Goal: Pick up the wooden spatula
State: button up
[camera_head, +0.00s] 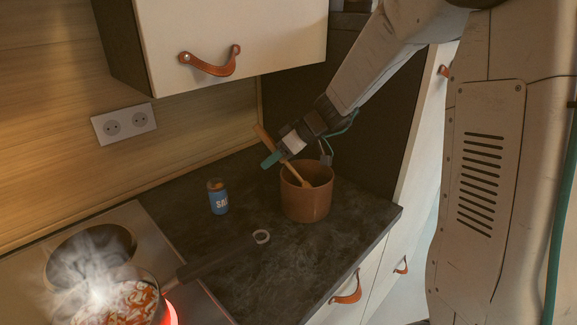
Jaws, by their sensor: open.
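The wooden spatula (264,137) stands tilted in a brown pot (306,203) on the dark counter, its upper end leaning to the left. Its lower part shows inside the pot's mouth. My gripper (272,158) is open just above the pot, at the spatula's shaft. Its teal fingertip overlaps the shaft in this view. I cannot tell whether the shaft lies between the fingers or whether they touch it.
A blue salt jar (218,198) stands left of the pot. A steaming pan (125,303) of food sits on the stove, its handle (220,258) reaching over the counter (262,290). A cabinet (230,40) hangs above. The counter's front right is clear.

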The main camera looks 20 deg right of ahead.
jog(key=shift+w+a+f, duration=0.15)
jog(key=shift+a+f, duration=0.1)
jog(key=shift+f, duration=0.05)
grip_shut()
